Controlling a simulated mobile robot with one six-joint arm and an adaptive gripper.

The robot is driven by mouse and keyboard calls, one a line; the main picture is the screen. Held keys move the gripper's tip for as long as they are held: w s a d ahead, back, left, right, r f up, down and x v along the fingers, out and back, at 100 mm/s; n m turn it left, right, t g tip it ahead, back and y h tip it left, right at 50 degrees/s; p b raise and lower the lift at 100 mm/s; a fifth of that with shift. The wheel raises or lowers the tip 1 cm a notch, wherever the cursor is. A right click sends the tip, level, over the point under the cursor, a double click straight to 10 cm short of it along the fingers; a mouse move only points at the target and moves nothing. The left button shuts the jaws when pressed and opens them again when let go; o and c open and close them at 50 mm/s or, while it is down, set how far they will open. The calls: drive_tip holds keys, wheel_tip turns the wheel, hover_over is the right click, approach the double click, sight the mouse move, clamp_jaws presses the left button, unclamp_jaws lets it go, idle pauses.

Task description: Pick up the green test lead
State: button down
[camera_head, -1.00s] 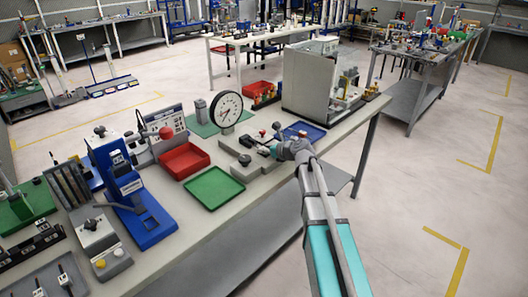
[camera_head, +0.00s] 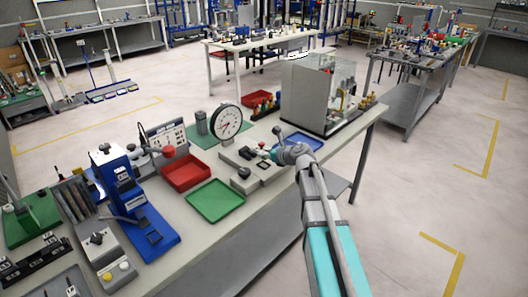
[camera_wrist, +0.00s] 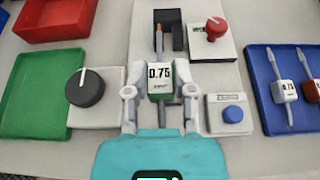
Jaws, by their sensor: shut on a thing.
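The green test lead (camera_wrist: 160,96) is between the fingers of my gripper (camera_wrist: 159,108) in the wrist view. It has a white label reading 0.75 and a green lower part. Its thin orange-brown tip (camera_wrist: 159,40) points away from me, toward a black bracket (camera_wrist: 170,38) on the grey fixture; I cannot tell whether it touches the bracket. In the head view my gripper (camera_head: 268,153) is low over the fixture (camera_head: 250,168), and the lead is too small to make out.
A black knob (camera_wrist: 85,87) is left of my gripper, a blue button (camera_wrist: 233,114) right, a red knob (camera_wrist: 216,27) ahead. A blue tray (camera_wrist: 262,88) holds other leads. A green tray (camera_wrist: 40,75) and red tray (camera_wrist: 58,22) lie left. A large grey box (camera_head: 302,95) stands behind.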

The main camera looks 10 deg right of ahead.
drive_tip(key=s+r+p, duration=0.7)
drive_tip(key=s, duration=0.5)
drive_tip(key=shift+r, duration=0.4)
drive_tip(key=shift+s+d, duration=0.1)
drive_tip(key=shift+s, duration=0.05)
